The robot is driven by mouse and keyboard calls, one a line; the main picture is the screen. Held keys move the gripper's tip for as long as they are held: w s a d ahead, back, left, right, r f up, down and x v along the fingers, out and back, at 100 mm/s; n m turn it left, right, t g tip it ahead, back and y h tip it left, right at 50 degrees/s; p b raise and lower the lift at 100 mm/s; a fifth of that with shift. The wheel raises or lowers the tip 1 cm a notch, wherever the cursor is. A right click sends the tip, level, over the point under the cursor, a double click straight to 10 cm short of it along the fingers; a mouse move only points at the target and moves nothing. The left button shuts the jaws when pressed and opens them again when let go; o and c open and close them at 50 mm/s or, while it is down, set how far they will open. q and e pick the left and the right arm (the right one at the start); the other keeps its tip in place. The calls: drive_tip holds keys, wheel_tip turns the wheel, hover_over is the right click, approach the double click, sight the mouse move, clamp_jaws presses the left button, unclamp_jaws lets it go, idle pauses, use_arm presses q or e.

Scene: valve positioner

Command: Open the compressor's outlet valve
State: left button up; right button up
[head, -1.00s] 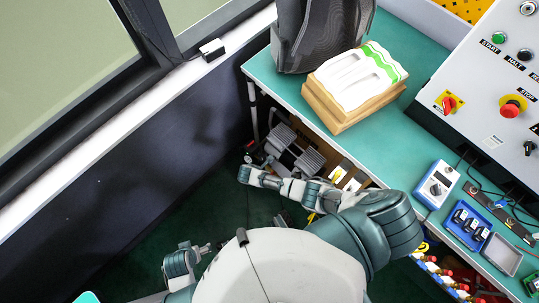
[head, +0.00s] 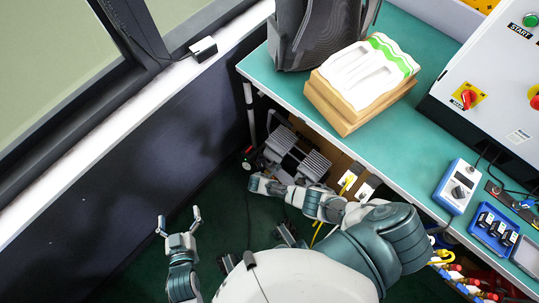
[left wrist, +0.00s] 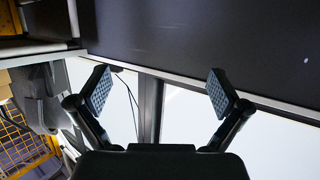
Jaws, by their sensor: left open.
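The compressor (head: 314,164), with grey finned parts, sits under the workbench near the wall. It is partly hidden by the bench top and my right arm. A small red part (head: 246,166) shows at its left end; I cannot tell whether it is the outlet valve. My right gripper (head: 260,184) is low beside the compressor's left end, just below the red part; its fingers are too small to read. My left gripper (head: 179,218) is open and empty, away from the compressor, near the dark wall. Its spread fingers (left wrist: 160,92) also show in the left wrist view.
The green workbench (head: 284,84) overhangs the compressor. The dark wall (head: 130,180) borders the left. Some dark green floor is free.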

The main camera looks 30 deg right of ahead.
use_arm(q)
drive_tip(key=shift+w+r+t+h, duration=0.3)
drive_tip(key=shift+w+r+t, duration=0.1)
drive_tip(key=shift+r+t, duration=0.35)
use_arm(e)
drive_tip(key=shift+d+f, duration=0.1)
drive_tip(key=shift+f, duration=0.25)
use_arm(q)
drive_tip(key=shift+d, duration=0.1)
use_arm(e)
drive_tip(key=shift+c, duration=0.2)
clamp_jaws()
